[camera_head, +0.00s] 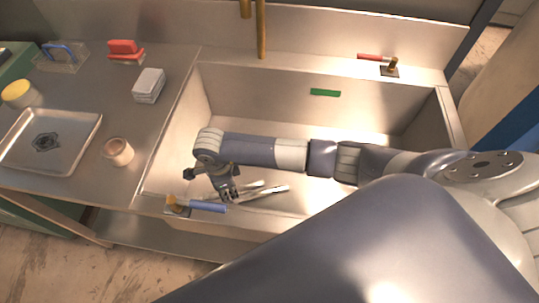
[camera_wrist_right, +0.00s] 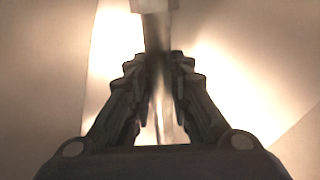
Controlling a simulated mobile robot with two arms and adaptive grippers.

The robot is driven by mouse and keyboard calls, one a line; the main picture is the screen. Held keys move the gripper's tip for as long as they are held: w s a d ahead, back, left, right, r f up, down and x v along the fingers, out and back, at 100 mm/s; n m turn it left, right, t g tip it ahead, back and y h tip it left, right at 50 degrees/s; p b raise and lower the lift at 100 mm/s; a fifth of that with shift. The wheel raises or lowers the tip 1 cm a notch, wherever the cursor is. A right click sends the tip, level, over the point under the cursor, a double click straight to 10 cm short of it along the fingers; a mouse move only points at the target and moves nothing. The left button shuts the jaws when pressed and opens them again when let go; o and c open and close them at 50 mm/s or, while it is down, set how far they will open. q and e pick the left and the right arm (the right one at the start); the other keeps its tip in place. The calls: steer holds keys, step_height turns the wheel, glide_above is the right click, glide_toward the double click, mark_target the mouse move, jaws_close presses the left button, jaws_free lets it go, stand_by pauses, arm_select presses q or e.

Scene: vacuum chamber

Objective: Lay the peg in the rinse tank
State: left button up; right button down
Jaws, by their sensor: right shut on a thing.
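The rinse tank (camera_head: 260,88) is a deep steel basin with a green strip on its back wall. My right gripper (camera_head: 229,194) is low inside the tank, near its front left, pointing down. In the right wrist view its two ridged fingers (camera_wrist_right: 160,85) are closed around a pale peg (camera_wrist_right: 156,32), which runs up and down between them. In the head view pale bars (camera_head: 266,191) show beside the fingertips; which is the peg and whether it touches the floor I cannot tell. My left gripper is not in view.
A blue-handled tap (camera_head: 208,207) sits on the tank's front left rim, close to my right gripper. A red-handled tap (camera_head: 378,58) is at the back right. The left counter holds a metal tray (camera_head: 88,128), a beige cup (camera_head: 118,152) and a white block (camera_head: 149,84).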

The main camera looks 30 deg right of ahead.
steer(key=shift+f, duration=0.5)
steer(key=shift+m, duration=0.3)
steer(key=w+d+b, duration=0.1)
steer(key=w+d, duration=0.1)
steer(key=d, duration=0.2)
steer(key=w+d+f+b, duration=0.1)
steer(key=w+d, duration=0.1)
steer(key=d, duration=0.3)
steer(key=w+d+b, duration=0.1)
steer(key=w+d, duration=0.1)
steer(key=d, duration=0.2)
steer(key=shift+w+d+f, duration=0.15)
steer(key=shift+w+f, duration=0.15)
arm_select(q)
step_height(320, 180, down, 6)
steer(key=b, duration=0.3)
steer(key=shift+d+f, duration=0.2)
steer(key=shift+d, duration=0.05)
arm_select(e)
steer(key=shift+w+d+f, duration=0.15)
steer(key=shift+d+f, duration=0.05)
steer(key=shift+f, duration=0.65)
steer(key=shift+w+d+f, duration=0.1)
steer(key=shift+d+f, duration=0.05)
steer(key=shift+f, duration=0.7)
